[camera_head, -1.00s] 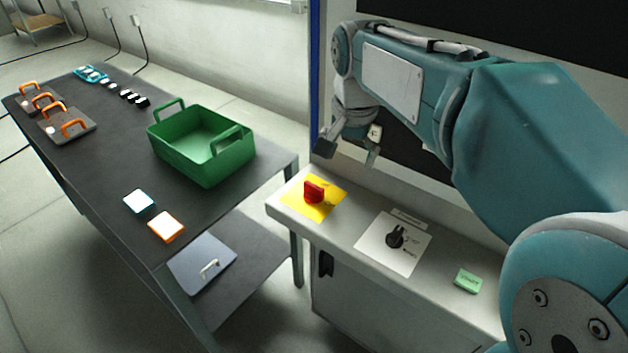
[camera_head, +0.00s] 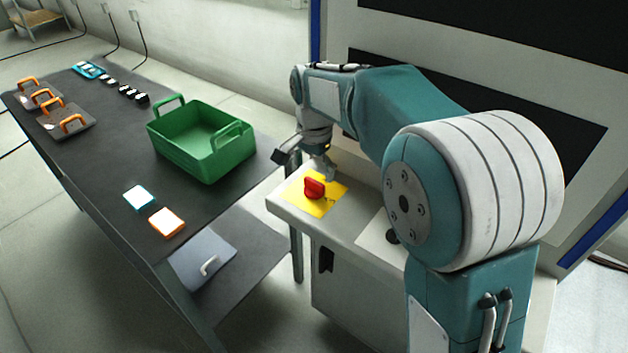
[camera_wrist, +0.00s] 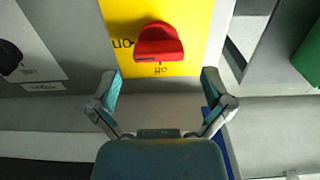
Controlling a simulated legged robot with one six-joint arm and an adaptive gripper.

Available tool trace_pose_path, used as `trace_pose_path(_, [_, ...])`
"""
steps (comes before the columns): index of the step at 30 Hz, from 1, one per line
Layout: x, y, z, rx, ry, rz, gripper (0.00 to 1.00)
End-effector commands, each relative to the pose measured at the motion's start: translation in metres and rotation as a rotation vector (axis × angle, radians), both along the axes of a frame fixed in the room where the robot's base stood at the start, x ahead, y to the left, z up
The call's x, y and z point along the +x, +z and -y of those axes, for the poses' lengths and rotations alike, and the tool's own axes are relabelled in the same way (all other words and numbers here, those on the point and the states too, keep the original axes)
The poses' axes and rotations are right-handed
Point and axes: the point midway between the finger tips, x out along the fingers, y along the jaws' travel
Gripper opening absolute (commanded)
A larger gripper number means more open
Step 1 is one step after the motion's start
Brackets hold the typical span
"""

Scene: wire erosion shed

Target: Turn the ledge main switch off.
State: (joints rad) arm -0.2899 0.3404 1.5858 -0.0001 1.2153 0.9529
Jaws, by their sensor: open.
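The main switch is a red knob (camera_head: 314,187) on a yellow plate (camera_head: 327,205) at the left end of the ledge. In the wrist view the red knob (camera_wrist: 159,43) sits upper middle, its bar lying roughly across the picture. An ON label is left of it and an OFF label is below it, both upside down. My gripper (camera_wrist: 160,78) is open and empty, its fingers spread wider than the knob. In the head view my gripper (camera_head: 306,164) hangs just above and behind the knob, apart from it.
A black rotary knob (camera_wrist: 9,57) on a white plate (camera_wrist: 35,50) is beside the yellow plate; my arm mostly covers it in the head view. The dark table (camera_head: 100,165) with a green crate (camera_head: 200,165) stands close left of the ledge (camera_head: 345,228).

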Motion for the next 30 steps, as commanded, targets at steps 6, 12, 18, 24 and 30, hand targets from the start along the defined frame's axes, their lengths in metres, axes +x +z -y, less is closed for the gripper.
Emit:
trace_pose_path(6, [0.0,-0.028,0.0,0.0,0.0,-0.001,1.0])
trace_pose_path(12, [0.0,-0.035,0.001,0.001,0.0,0.001,1.0])
trace_pose_path(18, [0.0,-0.034,0.001,0.001,0.0,0.001,0.82])
trace_pose_path(24, [0.0,-0.034,0.0,0.001,0.0,0.001,0.26])
trace_pose_path(30, [0.0,-0.035,0.0,0.001,0.006,0.001,0.27])
